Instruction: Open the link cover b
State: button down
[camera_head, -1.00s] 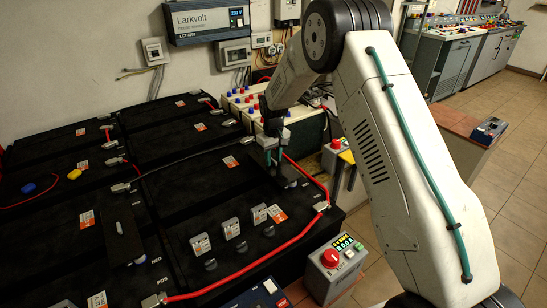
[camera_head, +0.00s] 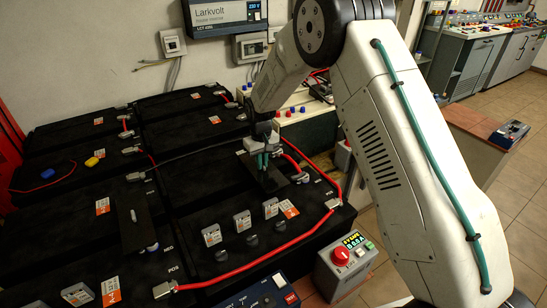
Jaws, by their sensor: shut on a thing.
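My gripper (camera_head: 263,160), with teal fingertips, is above the right-hand battery block near its back edge. It is shut on a part of a dark flat cover (camera_head: 276,184); the grip itself is small and partly hidden by the fingers. The cover's exact tilt is hard to tell against the black battery top. A second dark cover (camera_head: 138,232) with a grey handle lies across the blocks further left, apart from the gripper. No lettering shows which cover is b.
Red cables (camera_head: 262,250) with metal clamps (camera_head: 334,203) run around the battery top. Several grey labelled switches (camera_head: 242,222) stand in front of the gripper. A control box (camera_head: 345,262) with a red knob is at the front right. Wall boxes (camera_head: 225,17) are behind.

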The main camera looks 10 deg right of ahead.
jog(key=shift+a, duration=0.1)
jog(key=c, duration=1.5)
grip_release()
notch_tip(320, 180, up, 8)
jog(key=shift+f, duration=0.1)
jog(key=s+d+r+m, duration=0.1)
jog(key=s+d+r, duration=0.3)
jog(key=s, duration=1.1)
jog(key=s+d+r+m+t, duration=0.1)
jog(key=s+d+r, duration=0.4)
jog(key=s+r, duration=0.5)
jog(key=s+d+r+m, duration=0.1)
jog(key=s+d+r, duration=0.3)
jog(key=s, duration=1.6)
notch_tip(320, 180, up, 4)
jog(key=shift+s+d+f+m, duration=0.15)
jog(key=shift+s+d+m, duration=0.1)
jog(key=shift+s+m, duration=0.05)
